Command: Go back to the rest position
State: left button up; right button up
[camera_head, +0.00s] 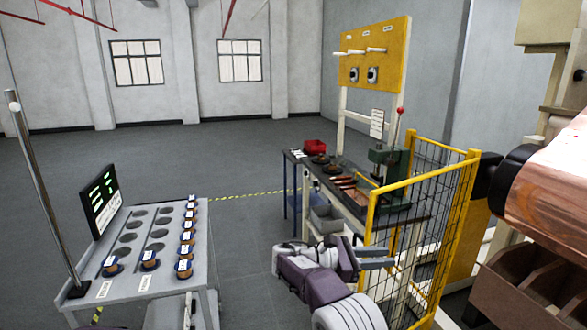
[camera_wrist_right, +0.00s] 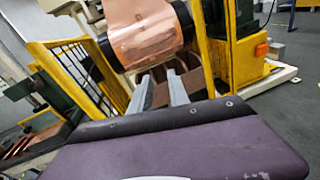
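My right arm reaches in from the bottom of the head view. Its gripper (camera_head: 376,257) is in front of the yellow-framed mesh fence (camera_head: 440,215). In the right wrist view the two grey fingers of this gripper (camera_wrist_right: 158,92) stand apart with nothing held between them. A copper foil roll (camera_head: 555,185) is at the right edge of the head view, apart from the gripper. The foil also shows beyond the fingertips in the right wrist view (camera_wrist_right: 145,30). My left gripper is not in view.
A grey table (camera_head: 125,285) with round recesses, several small spools and a screen (camera_head: 102,200) stands at the left. A workbench (camera_head: 345,205) with a green press (camera_head: 388,160) and yellow pegboard (camera_head: 375,55) is behind the fence. Brown bins (camera_head: 525,290) are at lower right. Open floor (camera_head: 245,240) lies between.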

jog(key=s+d+r+m+g+y+p, duration=0.2)
jog(key=s+d+g+y, duration=0.15)
jog(key=s+d, duration=0.5)
jog(key=s+f+m+y+p, duration=0.25)
jog(key=s+f+y, duration=0.35)
jog(key=s, duration=0.4)
jog(key=s+a+f+m+t+y, duration=0.2)
jog(key=s+a+f+m+y, duration=0.5)
jog(key=a+f+m, duration=0.4)
jog(key=s+a+m, duration=0.1)
jog(key=m, duration=0.2)
jog(key=shift+s+a, duration=0.15)
jog(key=shift+a, duration=0.15)
jog(key=shift+y, duration=0.25)
